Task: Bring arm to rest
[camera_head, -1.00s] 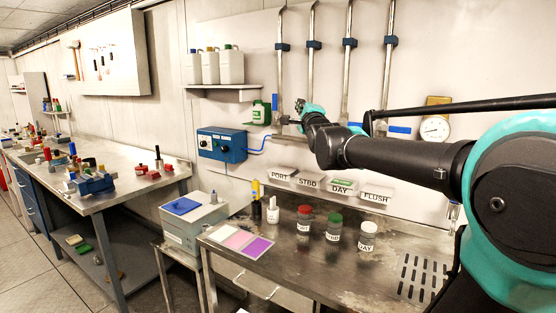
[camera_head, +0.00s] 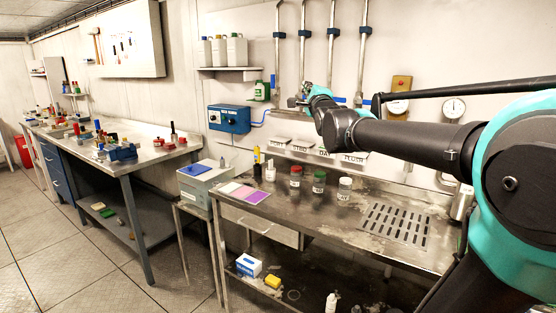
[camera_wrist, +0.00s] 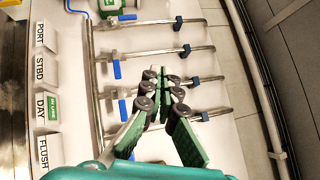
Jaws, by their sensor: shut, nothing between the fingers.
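My arm (camera_head: 420,143) reaches in from the right of the head view, out over the steel bench, toward the wall pipes. My gripper (camera_head: 306,92) is at its far end, small and partly hidden by the wrist. In the wrist view my gripper (camera_wrist: 160,74) is shut and empty, its dark-jointed, green-padded fingers in front of the pipes. I cannot tell how far it is from them. The wall label cards PORT (camera_wrist: 41,36), STBD (camera_wrist: 40,70), DAY (camera_wrist: 43,106) and FLUSH (camera_wrist: 45,154) show at the left of the wrist view.
The steel bench (camera_head: 300,215) carries several jars, among them a red-lidded one (camera_head: 296,176), and a drain grate (camera_head: 397,226). A blue control box (camera_head: 229,119) and gauges (camera_head: 453,108) are on the wall. A cluttered workbench (camera_head: 140,158) stands left. Floor (camera_head: 85,265) is open at lower left.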

